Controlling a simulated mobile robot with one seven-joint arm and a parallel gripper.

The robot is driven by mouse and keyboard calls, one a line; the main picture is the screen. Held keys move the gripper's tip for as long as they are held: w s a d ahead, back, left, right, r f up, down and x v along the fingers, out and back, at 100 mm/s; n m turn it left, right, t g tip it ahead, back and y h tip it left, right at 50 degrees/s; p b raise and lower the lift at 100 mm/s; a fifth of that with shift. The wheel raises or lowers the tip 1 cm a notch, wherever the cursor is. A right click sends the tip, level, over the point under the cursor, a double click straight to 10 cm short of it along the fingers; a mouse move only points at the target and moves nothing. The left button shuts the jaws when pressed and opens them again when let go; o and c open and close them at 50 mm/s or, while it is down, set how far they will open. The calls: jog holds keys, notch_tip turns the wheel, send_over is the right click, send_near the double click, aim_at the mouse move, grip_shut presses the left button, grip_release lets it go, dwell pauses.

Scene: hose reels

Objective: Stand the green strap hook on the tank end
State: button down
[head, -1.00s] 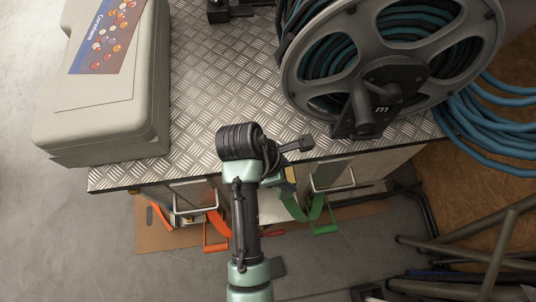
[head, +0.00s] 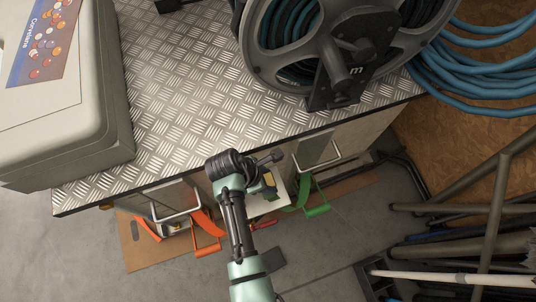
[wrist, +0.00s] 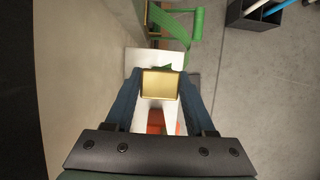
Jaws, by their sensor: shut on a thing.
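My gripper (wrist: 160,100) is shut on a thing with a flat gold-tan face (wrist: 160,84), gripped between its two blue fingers. In the head view, this yellowish thing (head: 269,180) shows at the end of my arm, beside the front of the metal bench. The green strap (wrist: 178,24) hangs beyond the fingers in the wrist view. In the head view the green strap's lower end and handle (head: 317,210) show to the right of my gripper. I cannot tell whether the held thing is joined to the strap. I cannot make out the tank end.
The diamond-plate bench top (head: 190,110) carries a hose reel (head: 275,80) and a grey case (head: 110,135). Orange straps (head: 207,250) hang at the bench's left front. A white panel (wrist: 140,58) lies beneath my gripper. Pipes (head: 480,215) fill the right; grey floor is open below.

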jog(key=shift+f, duration=0.25)
jog(key=shift+f, duration=0.15)
jog(key=shift+c, duration=1.2)
grip_release()
jog(key=p+v, duration=0.3)
jog(key=v, duration=0.9)
jog(key=shift+p, duration=0.4)
jog(key=shift+d, duration=0.1)
